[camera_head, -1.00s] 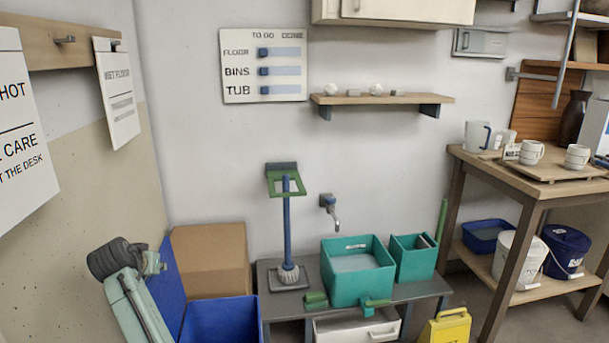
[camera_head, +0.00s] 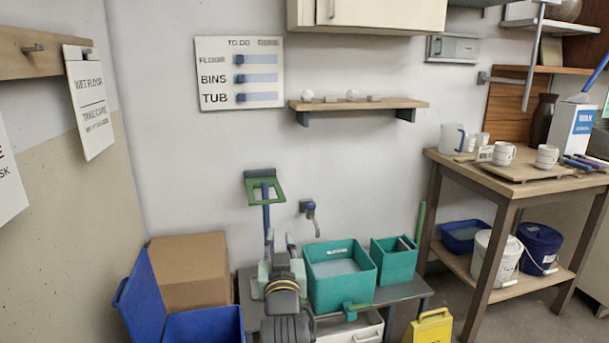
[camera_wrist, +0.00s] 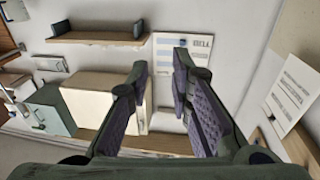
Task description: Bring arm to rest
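My gripper (camera_head: 278,240) is raised in front of the low bench, at the lower middle of the head view. Its fingers point up and away from the camera and cover part of the blue post of the green-headed stand (camera_head: 265,190). In the wrist view my gripper (camera_wrist: 167,72) has its two purple-padded fingers spread apart, with nothing between them. Beyond the fingertips the wrist view shows the wall board (camera_wrist: 183,55) and a wall shelf (camera_wrist: 95,38).
A teal tub (camera_head: 340,280) and a smaller teal bin (camera_head: 394,260) stand on the grey bench. A blue bin (camera_head: 205,325) and a cardboard box (camera_head: 188,270) are to the left. A yellow floor sign (camera_head: 430,328) and a wooden table (camera_head: 470,180) are to the right.

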